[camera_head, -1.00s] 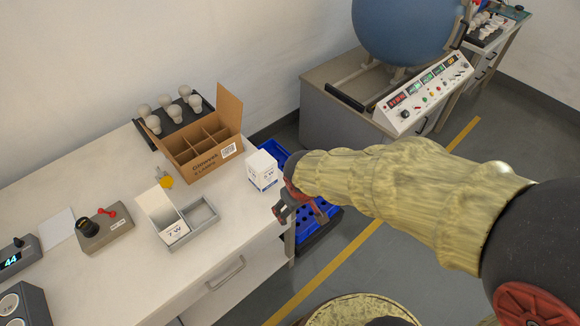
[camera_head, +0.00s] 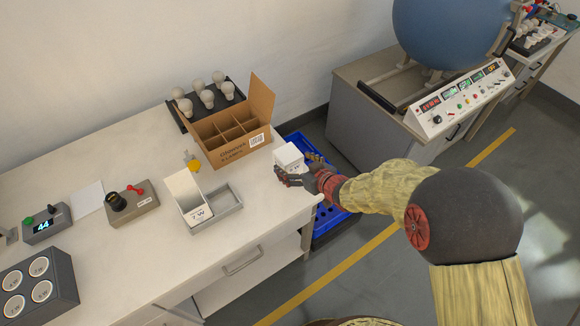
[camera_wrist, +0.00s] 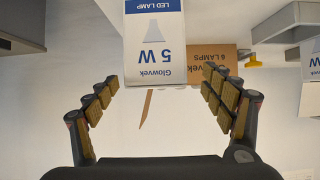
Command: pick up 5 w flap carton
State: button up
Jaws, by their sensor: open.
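The 5 W flap carton (camera_head: 289,157) is a small white box with blue print, standing near the right end of the white bench. In the wrist view the carton (camera_wrist: 155,45) appears upside down, with "5 W" and "LED LAMP" readable. My gripper (camera_head: 293,176) is at the carton's near side in the head view and hides its lower part. In the wrist view my gripper (camera_wrist: 160,92) has its fingers spread wide. The carton lies ahead, between and just beyond the fingertips; I cannot tell whether they touch it.
A brown divided lamp box (camera_head: 237,147) stands close behind the carton. Left of it are a 7 W carton (camera_head: 187,196) and a grey tray (camera_head: 227,208). A blue crate (camera_head: 330,219) is below the bench's right end. The front bench strip is clear.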

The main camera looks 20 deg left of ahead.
jog(key=x, duration=0.2)
jog(key=b+x, duration=0.1)
jog(key=x, duration=0.1)
jog(key=shift+w+d+f+b, duration=0.1)
jog(key=shift+w+f+b, duration=0.2)
jog(key=shift+f, duration=0.05)
jog(key=shift+w+a+f, duration=0.15)
jog(key=shift+w+a, duration=0.25)
jog(key=shift+c, duration=1.4)
jog(key=c, duration=0.7)
jog(key=shift+c, duration=0.6)
